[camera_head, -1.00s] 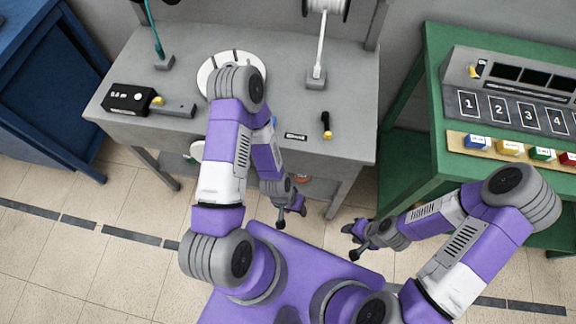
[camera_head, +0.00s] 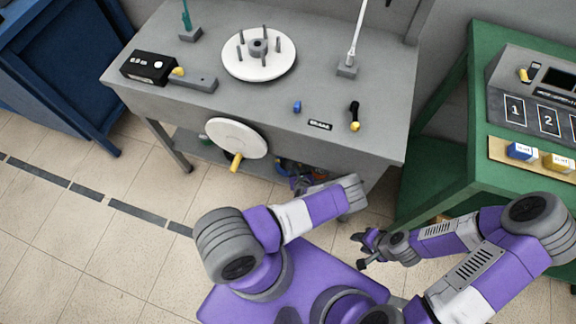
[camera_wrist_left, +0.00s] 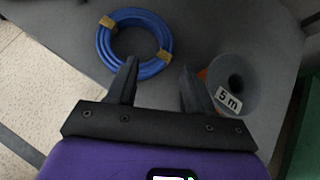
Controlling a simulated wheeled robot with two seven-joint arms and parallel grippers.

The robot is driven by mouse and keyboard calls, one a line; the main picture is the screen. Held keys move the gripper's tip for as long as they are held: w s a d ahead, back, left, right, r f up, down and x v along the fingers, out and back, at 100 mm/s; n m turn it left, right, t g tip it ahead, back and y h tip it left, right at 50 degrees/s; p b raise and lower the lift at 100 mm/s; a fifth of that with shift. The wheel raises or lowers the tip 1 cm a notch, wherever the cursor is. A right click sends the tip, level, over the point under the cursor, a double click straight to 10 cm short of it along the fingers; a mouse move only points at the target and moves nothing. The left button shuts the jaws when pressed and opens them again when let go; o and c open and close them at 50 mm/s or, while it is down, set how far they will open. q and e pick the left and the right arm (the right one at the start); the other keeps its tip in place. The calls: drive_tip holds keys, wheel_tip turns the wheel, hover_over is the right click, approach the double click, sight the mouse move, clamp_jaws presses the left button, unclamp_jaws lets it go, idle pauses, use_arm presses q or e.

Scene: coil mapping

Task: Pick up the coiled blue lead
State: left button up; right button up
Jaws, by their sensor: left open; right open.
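The coiled blue lead (camera_wrist_left: 104,50) lies on a grey surface in the left wrist view, a ring with tan ties at two places. My left gripper (camera_wrist_left: 159,66) is open and empty. Its left finger overlaps the lower edge of the ring in the picture; I cannot tell whether they touch. In the head view my left arm reaches under the grey workbench and its hand is mostly hidden. A bit of blue shows beside it there. My right gripper (camera_head: 358,251) is open and empty, in front of the bench.
A grey spool labelled "5 m" (camera_wrist_left: 234,86) stands right of the coil, beside my right-hand finger. The workbench (camera_head: 230,103) carries a white turntable (camera_head: 275,66) and a black device (camera_head: 148,68). A white crank disc (camera_head: 236,138) is on its front. A green bench (camera_head: 432,160) stands right.

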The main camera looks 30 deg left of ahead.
sight(299, 164)
use_arm(q)
drive_tip(key=shift+w+d+f+m, duration=0.15)
drive_tip(key=shift+w+m, duration=0.25)
drive_tip(key=shift+m, duration=0.1)
drive_tip(key=shift+w+f+t, duration=0.2)
drive_tip(key=shift+w+t, duration=0.1)
drive_tip(key=b+x, duration=0.3)
drive_tip(key=x, duration=0.3)
drive_tip(key=shift+f, duration=0.35)
drive_tip(key=shift+w+a, duration=0.2)
drive_tip(key=shift+a, duration=0.05)
drive_tip(key=shift+c, duration=0.5)
clamp_jaws()
